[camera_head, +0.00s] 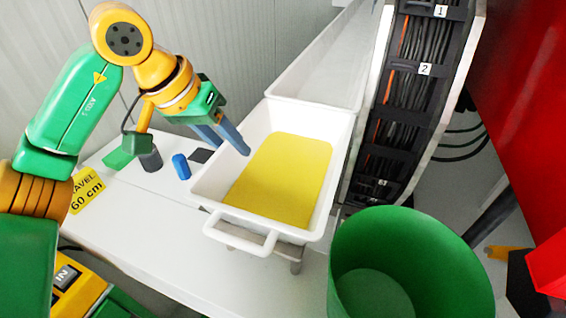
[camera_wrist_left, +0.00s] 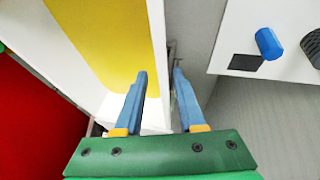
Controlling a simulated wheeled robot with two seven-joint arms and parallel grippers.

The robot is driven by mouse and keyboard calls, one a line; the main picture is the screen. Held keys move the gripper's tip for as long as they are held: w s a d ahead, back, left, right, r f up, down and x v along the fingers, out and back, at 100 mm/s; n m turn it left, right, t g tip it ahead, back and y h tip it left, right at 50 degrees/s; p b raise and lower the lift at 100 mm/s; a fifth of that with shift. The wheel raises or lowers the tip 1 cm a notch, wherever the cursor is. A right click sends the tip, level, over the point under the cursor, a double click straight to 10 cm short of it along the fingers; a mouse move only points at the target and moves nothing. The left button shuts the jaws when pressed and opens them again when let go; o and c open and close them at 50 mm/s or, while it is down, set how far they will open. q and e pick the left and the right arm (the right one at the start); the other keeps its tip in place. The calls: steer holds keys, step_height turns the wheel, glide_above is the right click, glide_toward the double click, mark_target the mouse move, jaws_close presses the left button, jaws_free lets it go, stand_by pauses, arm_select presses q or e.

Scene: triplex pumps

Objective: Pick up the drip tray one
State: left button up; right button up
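A white drip tray (camera_head: 226,208) with a yellow floor (camera_head: 285,180) and a white front handle (camera_head: 240,238) stands in the middle of the head view. My left gripper (camera_head: 233,148) is at the tray's left side, fingers pointing down. It is open and empty. In the left wrist view the tray's white side rim (camera_wrist_left: 157,45) runs between the two blue fingertips of the gripper (camera_wrist_left: 160,74), one over the tray side and one outside. Whether either finger touches the rim I cannot tell. My right gripper is not in view.
A second white trough (camera_head: 325,65) stretches behind the tray. A cable rack (camera_head: 405,100) stands to its right, a green bin (camera_head: 410,265) at front right. A blue cylinder (camera_head: 181,166) and a dark cylinder (camera_head: 150,158) stand left on the white table (camera_head: 150,225).

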arm_select(q)
steer(key=shift+x, duration=1.25)
steer(key=shift+w+d+f, duration=0.15)
steer(key=shift+w+f, duration=0.1)
steer(key=shift+w, duration=0.15)
steer(key=shift+s+r, duration=0.1)
steer(key=shift+s, duration=0.05)
steer(key=c, duration=0.6)
steer(key=shift+s, duration=0.1)
jaws_close()
